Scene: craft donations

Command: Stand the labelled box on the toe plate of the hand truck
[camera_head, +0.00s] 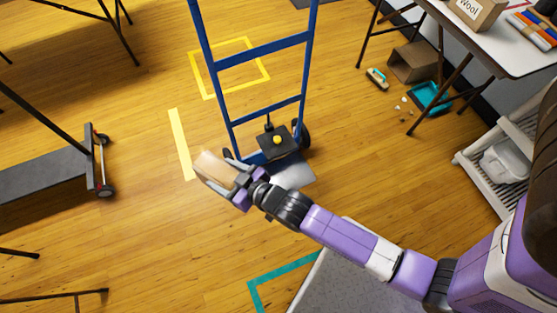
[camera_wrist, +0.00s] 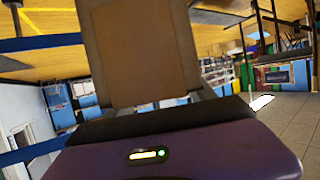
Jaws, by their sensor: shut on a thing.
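My gripper (camera_head: 222,183) is shut on a brown cardboard box (camera_head: 214,166), held above the floor in front of and left of the hand truck. In the wrist view the box (camera_wrist: 138,55) fills the upper middle, between the fingers; no label shows on the face I see. The blue hand truck (camera_head: 262,54) stands upright in the upper middle of the head view. Its grey toe plate (camera_head: 293,176) lies at its foot, partly hidden by my wrist. A dark block with a yellow knob (camera_head: 277,140) is low at the truck's frame, just above the plate.
Yellow tape (camera_head: 180,144) marks the floor left of the truck, and teal tape (camera_head: 285,268) lies in front. A low grey platform cart (camera_head: 45,186) stands left. A white table (camera_head: 515,57), a teal dustpan (camera_head: 430,97) and a white rack (camera_head: 475,165) are at right.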

